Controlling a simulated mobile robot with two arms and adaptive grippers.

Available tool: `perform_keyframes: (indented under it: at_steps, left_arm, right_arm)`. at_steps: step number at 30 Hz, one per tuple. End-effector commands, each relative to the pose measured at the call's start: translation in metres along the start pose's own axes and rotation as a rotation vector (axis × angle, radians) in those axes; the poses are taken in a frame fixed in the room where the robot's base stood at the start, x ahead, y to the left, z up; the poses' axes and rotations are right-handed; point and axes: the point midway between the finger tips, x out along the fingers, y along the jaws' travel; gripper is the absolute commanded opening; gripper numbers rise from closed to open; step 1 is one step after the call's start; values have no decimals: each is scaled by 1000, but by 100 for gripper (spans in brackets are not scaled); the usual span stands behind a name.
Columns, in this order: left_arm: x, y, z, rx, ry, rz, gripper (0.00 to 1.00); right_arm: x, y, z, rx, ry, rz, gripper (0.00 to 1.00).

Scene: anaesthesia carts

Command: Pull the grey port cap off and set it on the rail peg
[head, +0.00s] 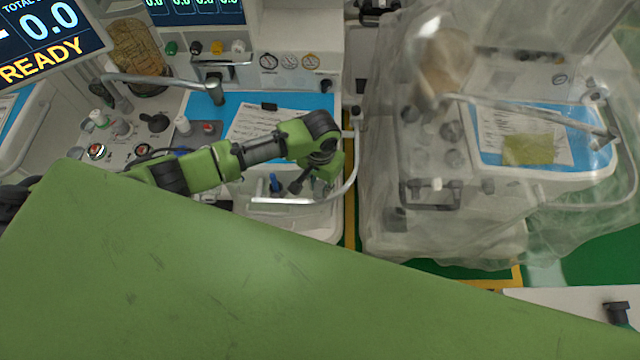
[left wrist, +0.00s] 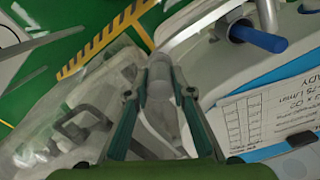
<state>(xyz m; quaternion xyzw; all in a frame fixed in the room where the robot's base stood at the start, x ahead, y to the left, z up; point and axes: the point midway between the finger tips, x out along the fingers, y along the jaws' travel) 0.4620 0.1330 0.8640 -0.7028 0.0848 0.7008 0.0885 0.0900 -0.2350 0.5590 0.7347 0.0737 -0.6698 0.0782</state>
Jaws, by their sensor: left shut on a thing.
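My left gripper (left wrist: 161,84) is shut on a grey, rounded cylinder, which looks like the grey port cap (left wrist: 159,72), gripped between its two fingertips. In the head view the left gripper (head: 318,182) is over the front of the left cart, just inside the curved white rail (head: 285,201). The cap is mostly hidden there by the fingers. A blue peg-like part (head: 274,182) stands left of the gripper; a blue cylinder with a dark base also shows in the left wrist view (left wrist: 258,38). I cannot tell whether the cap is free of its port. My right gripper is out of view.
A second cart under a clear plastic cover (head: 440,215) stands to the right, across a narrow gap with a yellow floor line. A blue work surface with a printed sheet (head: 262,124) lies behind my left arm. Knobs and gauges crowd the left cart.

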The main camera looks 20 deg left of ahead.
Motion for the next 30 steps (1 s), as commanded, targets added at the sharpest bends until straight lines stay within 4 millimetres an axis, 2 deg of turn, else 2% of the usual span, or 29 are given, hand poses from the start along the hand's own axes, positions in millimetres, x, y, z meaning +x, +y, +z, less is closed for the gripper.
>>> perform_keyframes:
  at_steps: [25, 26, 27, 28, 30]
  left_arm:
    - [20, 1, 1, 0, -1, 1, 0]
    - [20, 1, 0, 0, -1, 1, 25]
    - [20, 0, 0, 1, -1, 1, 35]
    - [20, 0, 0, 1, -1, 1, 42]
    - [20, 0, 0, 1, -1, 1, 42]
  right_arm:
    - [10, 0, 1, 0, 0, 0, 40]
    - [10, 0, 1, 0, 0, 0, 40]
    - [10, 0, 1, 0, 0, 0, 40]
    - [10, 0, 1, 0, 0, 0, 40]
    - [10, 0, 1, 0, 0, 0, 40]
